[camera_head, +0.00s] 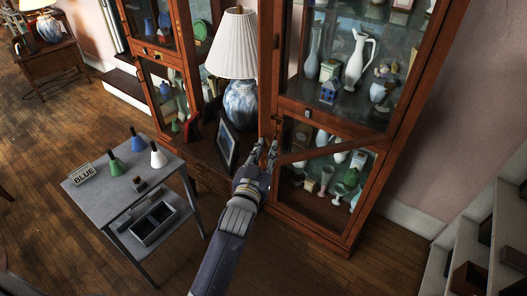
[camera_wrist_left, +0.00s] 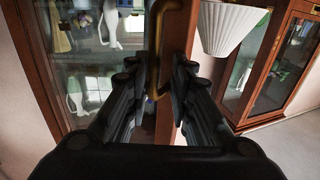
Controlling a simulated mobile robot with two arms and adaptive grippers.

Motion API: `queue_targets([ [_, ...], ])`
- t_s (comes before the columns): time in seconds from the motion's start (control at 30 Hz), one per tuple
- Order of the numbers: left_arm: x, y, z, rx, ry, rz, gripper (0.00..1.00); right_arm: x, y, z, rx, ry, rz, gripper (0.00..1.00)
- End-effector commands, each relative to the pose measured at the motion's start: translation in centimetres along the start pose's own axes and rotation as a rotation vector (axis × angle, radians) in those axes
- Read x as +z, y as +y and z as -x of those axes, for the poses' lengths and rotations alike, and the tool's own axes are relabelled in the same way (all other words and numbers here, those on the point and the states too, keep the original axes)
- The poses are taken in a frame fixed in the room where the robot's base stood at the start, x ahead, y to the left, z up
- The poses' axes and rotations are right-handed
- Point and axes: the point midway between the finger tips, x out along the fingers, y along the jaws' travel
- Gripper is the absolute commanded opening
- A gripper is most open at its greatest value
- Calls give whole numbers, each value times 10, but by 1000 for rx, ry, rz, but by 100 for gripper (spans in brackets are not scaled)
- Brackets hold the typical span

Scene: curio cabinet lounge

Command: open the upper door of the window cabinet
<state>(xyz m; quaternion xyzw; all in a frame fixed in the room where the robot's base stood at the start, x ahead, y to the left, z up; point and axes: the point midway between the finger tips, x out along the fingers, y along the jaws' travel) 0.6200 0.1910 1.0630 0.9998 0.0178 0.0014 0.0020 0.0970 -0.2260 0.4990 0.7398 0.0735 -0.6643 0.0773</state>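The tall wooden cabinet (camera_head: 399,121) with glass doors stands at the right in the head view. My left gripper (camera_head: 265,147) is at the cabinet's left front edge, near the lower door's height. In the left wrist view the two fingers of my left gripper (camera_wrist_left: 162,90) are apart, with a curved brass handle (camera_wrist_left: 154,60) showing between them. I cannot tell whether they touch it. Which door bears this handle is unclear. My right gripper is not in view.
A lamp (camera_head: 240,100) and a picture frame (camera_head: 226,145) stand left of the cabinet. A second glass cabinet (camera_head: 183,40) is behind. A grey table (camera_head: 100,199) with coloured bells and a "BLUE" sign (camera_head: 83,174) stands at left. White shelves (camera_head: 480,235) are at lower right.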

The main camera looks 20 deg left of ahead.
Motion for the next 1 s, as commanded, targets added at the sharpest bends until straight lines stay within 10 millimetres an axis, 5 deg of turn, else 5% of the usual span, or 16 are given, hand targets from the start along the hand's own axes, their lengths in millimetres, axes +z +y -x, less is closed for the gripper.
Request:
queue_targets([
  [0.23, -1, 8, 0, 13, 2, 4, 28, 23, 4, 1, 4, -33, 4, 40],
  [0.67, -1, 8, 1, 13, 1, 4, 28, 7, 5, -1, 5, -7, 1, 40],
  [1.0, 1, 4, 47, 9, -2, 6, 28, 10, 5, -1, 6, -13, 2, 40],
])
